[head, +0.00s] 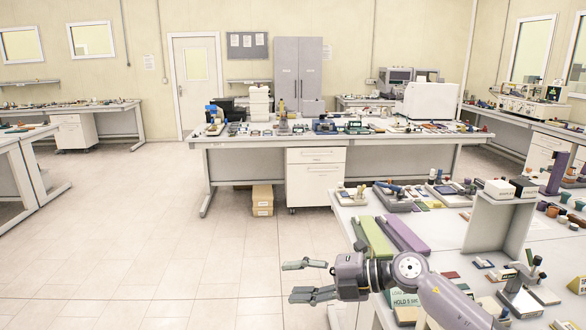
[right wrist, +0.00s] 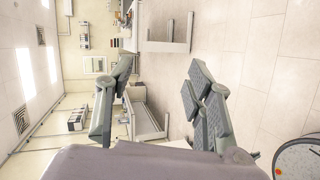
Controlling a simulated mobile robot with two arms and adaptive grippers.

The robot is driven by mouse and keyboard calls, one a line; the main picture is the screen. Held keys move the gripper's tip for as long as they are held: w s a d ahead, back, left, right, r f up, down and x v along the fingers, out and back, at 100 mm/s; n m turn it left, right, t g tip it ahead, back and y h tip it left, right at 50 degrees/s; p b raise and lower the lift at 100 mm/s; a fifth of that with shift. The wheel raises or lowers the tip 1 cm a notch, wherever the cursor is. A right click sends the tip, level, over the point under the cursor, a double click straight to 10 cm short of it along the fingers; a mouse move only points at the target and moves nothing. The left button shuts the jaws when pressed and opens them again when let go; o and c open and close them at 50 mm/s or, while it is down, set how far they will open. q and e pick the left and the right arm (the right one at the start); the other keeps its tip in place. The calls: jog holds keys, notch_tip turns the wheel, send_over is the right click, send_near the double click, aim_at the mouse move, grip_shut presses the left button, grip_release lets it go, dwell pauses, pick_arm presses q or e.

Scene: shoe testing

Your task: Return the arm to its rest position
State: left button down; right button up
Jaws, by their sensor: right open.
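My right gripper (head: 306,279) is at the lower middle of the head view, pointing left. Its two fingers are apart with nothing between them. It hangs over open floor, just left of the right-hand table (head: 454,226). In the right wrist view the gripper (right wrist: 159,85) also shows with its fingers spread and empty, and the room appears turned on its side. My right arm comes in from the lower right, in front of the table's near part. My left gripper is not in view.
Green and purple strips (head: 405,234) lie on the right-hand table close to my right wrist. A grey upright panel (head: 492,225) and several small items stand farther right. A long cluttered bench (head: 250,142) stands beyond. The tiled floor (head: 150,235) on the left is clear.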

notch_tip(320, 180, up, 4)
jog(key=s+a+m+t+y, duration=0.2)
jog(key=a+m+t+y, duration=0.1)
jog(key=m+t+y, duration=0.15)
jog(key=d+m+t+h, duration=0.5)
jog(key=m+t, duration=0.3)
jog(key=m, duration=0.1)
jog(key=s+d+f+m+h, duration=0.5)
jog(key=d+f+m+h, duration=0.8)
jog(key=f+m, duration=0.1)
jog(key=s+d+f+m+g, duration=0.15)
jog(key=s+f+g, duration=0.5)
jog(key=s, duration=0.75)
jog(key=s+d+f+m+g, duration=0.1)
jog(key=s+d+f+g, duration=0.2)
jog(key=s+f+g, duration=0.7)
jog(key=s+f+t+b, duration=0.1)
jog(key=s+f, duration=0.1)
jog(key=f, duration=1.1)
jog(key=s+f+t+b, duration=0.1)
jog(key=s+f+b, duration=0.15)
jog(key=f, duration=1.05)
jog(key=s+d+f+b, duration=0.1)
jog(key=s+d+f, duration=0.1)
jog(key=s+f, duration=1.5)
notch_tip(320, 180, down, 2)
jog(key=shift+d+f+g+h, duration=0.1)
jog(key=shift+d+g+h, duration=0.25)
jog(key=shift+g, duration=0.05)
